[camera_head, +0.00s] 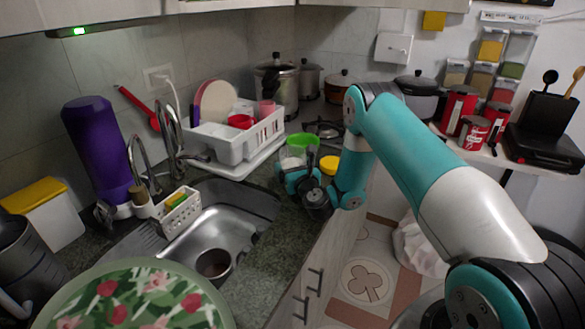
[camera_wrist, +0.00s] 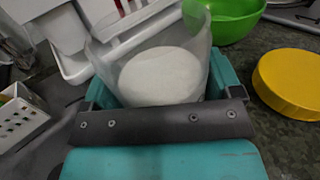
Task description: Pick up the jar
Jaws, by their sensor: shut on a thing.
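The jar is a clear, see-through container with a round white area inside. In the wrist view the jar (camera_wrist: 160,72) stands between the teal fingers of my gripper (camera_wrist: 165,88), which is shut on it from both sides. In the head view my gripper (camera_head: 305,184) is at the counter's edge, right of the sink, and the jar (camera_head: 291,162) shows only partly behind it. The jar's lower part is hidden by my gripper, and I cannot tell whether it touches the counter.
A yellow round lid (camera_wrist: 291,82) lies close on the right. A green bowl (camera_wrist: 232,18) is just behind. The white dish rack (camera_head: 245,135) stands behind left, the sink (camera_head: 212,225) left. Pots (camera_head: 276,88) stand at the back.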

